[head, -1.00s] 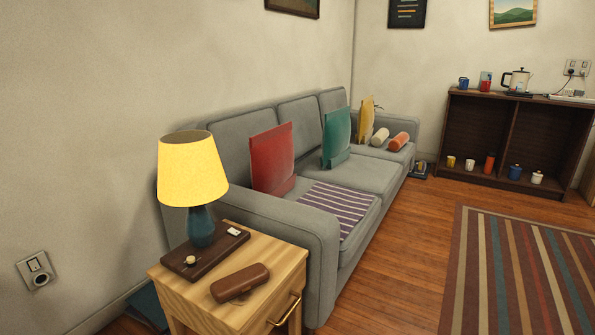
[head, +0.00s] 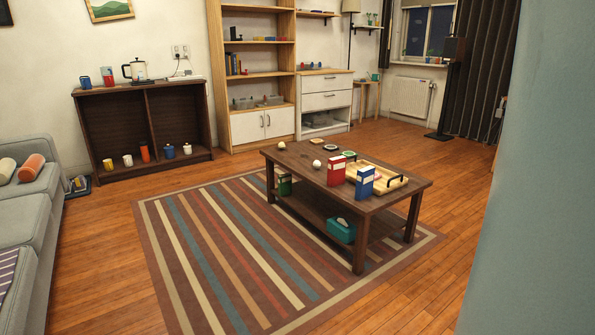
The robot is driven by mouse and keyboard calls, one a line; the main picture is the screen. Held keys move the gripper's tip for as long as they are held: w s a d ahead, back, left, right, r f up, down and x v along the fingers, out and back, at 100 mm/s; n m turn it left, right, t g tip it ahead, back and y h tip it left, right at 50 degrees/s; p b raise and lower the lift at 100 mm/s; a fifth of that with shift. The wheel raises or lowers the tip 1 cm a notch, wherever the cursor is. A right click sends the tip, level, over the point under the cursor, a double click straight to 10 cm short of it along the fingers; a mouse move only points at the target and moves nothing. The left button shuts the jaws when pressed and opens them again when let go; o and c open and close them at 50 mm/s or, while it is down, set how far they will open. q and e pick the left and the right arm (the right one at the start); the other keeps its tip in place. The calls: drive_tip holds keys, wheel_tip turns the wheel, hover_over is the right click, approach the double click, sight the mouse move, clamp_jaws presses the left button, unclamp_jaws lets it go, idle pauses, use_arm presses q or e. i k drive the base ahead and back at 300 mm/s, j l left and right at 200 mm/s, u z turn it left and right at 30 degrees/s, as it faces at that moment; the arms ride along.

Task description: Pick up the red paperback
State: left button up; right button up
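No object here is clearly a red paperback. A small red upright box-like thing (head: 336,171) with a pale patch stands on the dark wooden coffee table (head: 297,163); I cannot tell whether it is a book or a carton. A similar blue one (head: 364,183) stands to its right, nearer to me. Several thin upright things, perhaps books (head: 233,65), stand on the tall bookcase, too small to make out. Neither of my grippers is in view.
A tray (head: 390,185) with dark handles and small round items are on the coffee table, which stands on a striped rug (head: 190,240). The grey sofa (head: 30,215) is at left. A pale blue-grey surface (head: 540,200) blocks the right side. Wooden floor is open in front.

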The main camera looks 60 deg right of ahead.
sight(337, 165)
drive_tip(key=z, duration=2.15)
drive_tip(key=i, duration=0.15)
